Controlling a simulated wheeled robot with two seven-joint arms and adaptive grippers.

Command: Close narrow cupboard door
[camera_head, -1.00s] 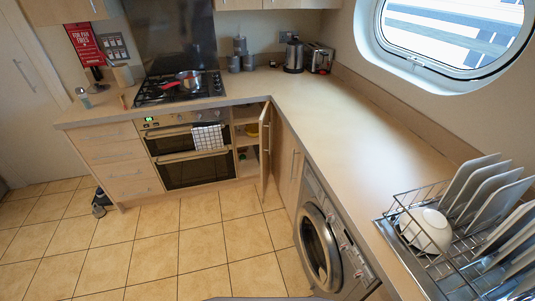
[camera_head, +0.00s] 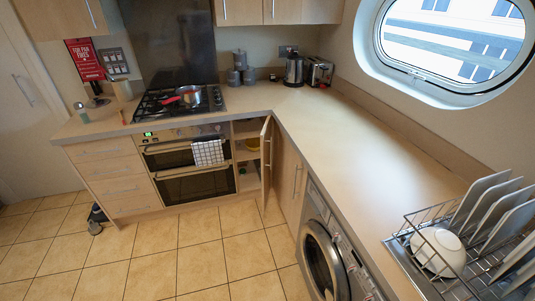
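The narrow cupboard door (camera_head: 266,158) stands open beside the oven, in the corner under the worktop. It is seen almost edge-on, swung out into the room, with its hinge side toward the right-hand units. Neither of my grippers is in view.
The double oven (camera_head: 190,165) with a checked towel is left of the cupboard. A washing machine (camera_head: 322,262) stands nearer on the right under the worktop (camera_head: 340,140). A dish rack (camera_head: 450,240) sits on it. The tiled floor (camera_head: 190,255) is clear in front.

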